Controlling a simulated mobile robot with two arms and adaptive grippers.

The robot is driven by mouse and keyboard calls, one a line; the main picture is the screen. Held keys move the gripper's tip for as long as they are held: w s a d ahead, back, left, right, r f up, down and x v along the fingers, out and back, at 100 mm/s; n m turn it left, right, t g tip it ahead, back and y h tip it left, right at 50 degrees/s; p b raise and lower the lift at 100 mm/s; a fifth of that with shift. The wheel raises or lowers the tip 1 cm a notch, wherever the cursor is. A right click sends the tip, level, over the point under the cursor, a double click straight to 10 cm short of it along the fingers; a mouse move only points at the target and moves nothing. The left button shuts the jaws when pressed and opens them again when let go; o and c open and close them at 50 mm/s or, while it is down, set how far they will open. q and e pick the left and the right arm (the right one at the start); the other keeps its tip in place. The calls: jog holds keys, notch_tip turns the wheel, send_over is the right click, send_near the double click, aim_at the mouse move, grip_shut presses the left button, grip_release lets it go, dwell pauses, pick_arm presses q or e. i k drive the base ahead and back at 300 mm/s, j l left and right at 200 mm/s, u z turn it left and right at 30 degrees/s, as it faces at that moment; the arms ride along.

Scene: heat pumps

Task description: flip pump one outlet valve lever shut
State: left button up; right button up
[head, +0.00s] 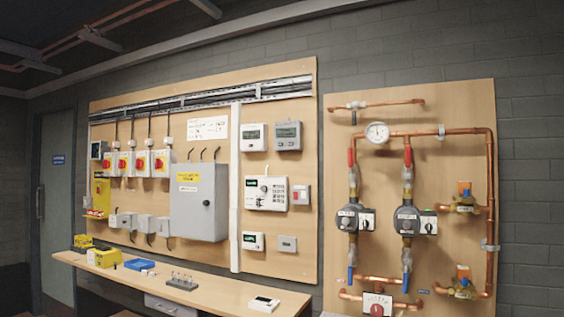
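Two grey pumps, a left one (347,219) and a right one (405,221), are mounted on vertical pipes on the wooden panel at the right in the head view. Above each is a valve with a red lever: the left red lever (351,157) and the right red lever (407,156) both look upright, along the pipe. Below each is a blue lever: left (350,274) and right (405,283), both also upright. I cannot read which pump is number one or which valve is marked outlet. Neither of my grippers shows.
A round gauge (377,132) sits between the pipes near the top. Two brass valves (464,196) are at the panel's right side. A wooden bench (222,289) with yellow and blue boxes runs below the left panel, which holds a grey cabinet (198,203) and controllers.

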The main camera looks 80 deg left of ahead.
aim_at(351, 175)
jog(key=u, duration=2)
jog(key=i+j+z, duration=0.2)
jog(key=i+j, duration=0.65)
jog(key=i, duration=0.15)
